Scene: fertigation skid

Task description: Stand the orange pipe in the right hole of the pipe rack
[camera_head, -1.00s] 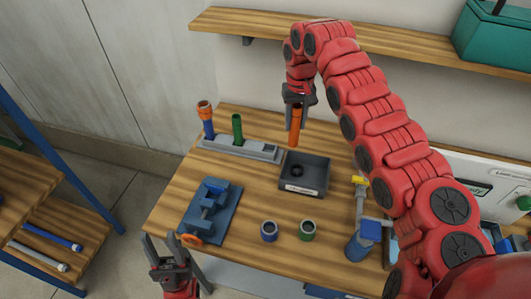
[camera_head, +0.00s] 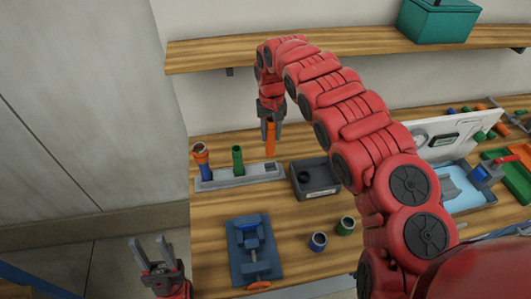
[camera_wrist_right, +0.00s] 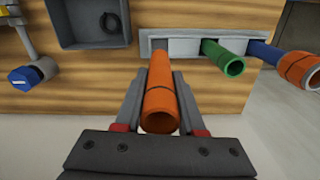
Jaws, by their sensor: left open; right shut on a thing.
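The orange pipe (camera_head: 270,140) is upright in my right gripper (camera_head: 271,120), which is shut on its upper part. It also shows between the fingers in the right wrist view (camera_wrist_right: 160,100). The grey pipe rack (camera_head: 215,183) stands at the back of the bench. A blue pipe (camera_head: 206,170) with an orange top stands in its left part and a green pipe (camera_head: 238,160) in its middle. The orange pipe's lower end appears just above or behind the rack's right part; the exact gap and the right hole are unclear. My left gripper (camera_head: 152,246) is open and empty, left of the bench.
A dark tray (camera_head: 316,190) with a black ring sits right of the rack. A wooden shelf (camera_head: 210,55) runs above the bench.

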